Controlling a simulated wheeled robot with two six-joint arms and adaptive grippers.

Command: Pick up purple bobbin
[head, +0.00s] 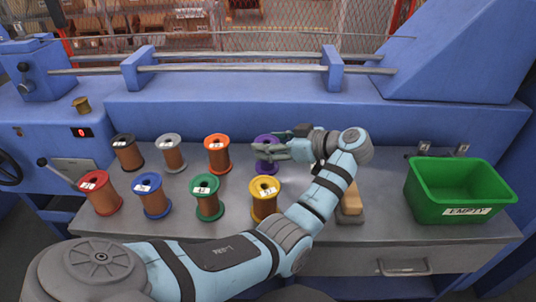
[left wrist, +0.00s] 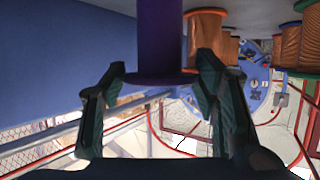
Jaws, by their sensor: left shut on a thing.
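The purple bobbin (head: 264,141) is at the right end of the back row of bobbins on the grey table (head: 335,258). My left gripper (head: 272,152) reaches it from the right and is shut on it. In the left wrist view the purple bobbin (left wrist: 160,40) is between the two fingers of my left gripper (left wrist: 163,88). The fingers and arm hide part of the bobbin in the head view. I cannot tell whether its base touches the table. My right gripper is not in view.
Black, grey and orange bobbins (head: 217,155) stand left in the back row. Red, blue, green and yellow bobbins (head: 264,200) stand in front. A green bin (head: 430,204) labelled EMPTY stands at the right. The blue machine (head: 230,118) rises behind the table.

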